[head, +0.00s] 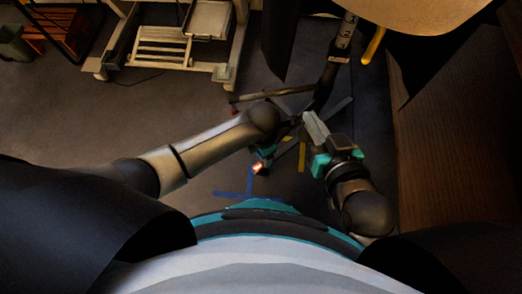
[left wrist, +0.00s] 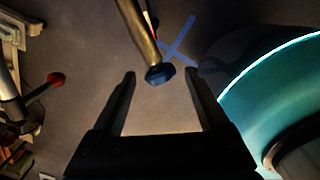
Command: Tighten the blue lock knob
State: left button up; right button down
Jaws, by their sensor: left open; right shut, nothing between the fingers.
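The blue lock knob (left wrist: 160,74) is in the left wrist view, at the lower end of a bronze-coloured rod (left wrist: 140,32). My left gripper (left wrist: 160,77) is open. Its two dark fingertips lie to the left and right of the knob in that picture, with a gap on each side. How far the knob is from the fingers in depth I cannot tell. My right gripper (head: 314,128) is shut and empty in the head view, near the black stand (head: 327,78). I cannot make out the knob in the head view, and my left gripper is mostly hidden there by its arm.
A red ball knob (left wrist: 55,79) on a dark lever is at the left of the left wrist view. Blue tape (head: 235,193) marks the floor. A wooden surface (head: 455,150) bounds the right side, and a light metal frame (head: 165,45) stands at the back left.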

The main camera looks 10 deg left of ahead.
pick_arm(q)
jog(key=shift+f+b, duration=0.5)
jog(key=shift+f, duration=0.35)
pick_arm(e)
jog(key=shift+s+a+r+t+y, duration=0.15)
jog(key=shift+a+r+t+y, duration=0.4)
jog(key=shift+a+t, duration=0.3)
jog(key=shift+d, duration=0.1)
pick_arm(q)
jog(key=shift+c, duration=0.2)
grip_shut()
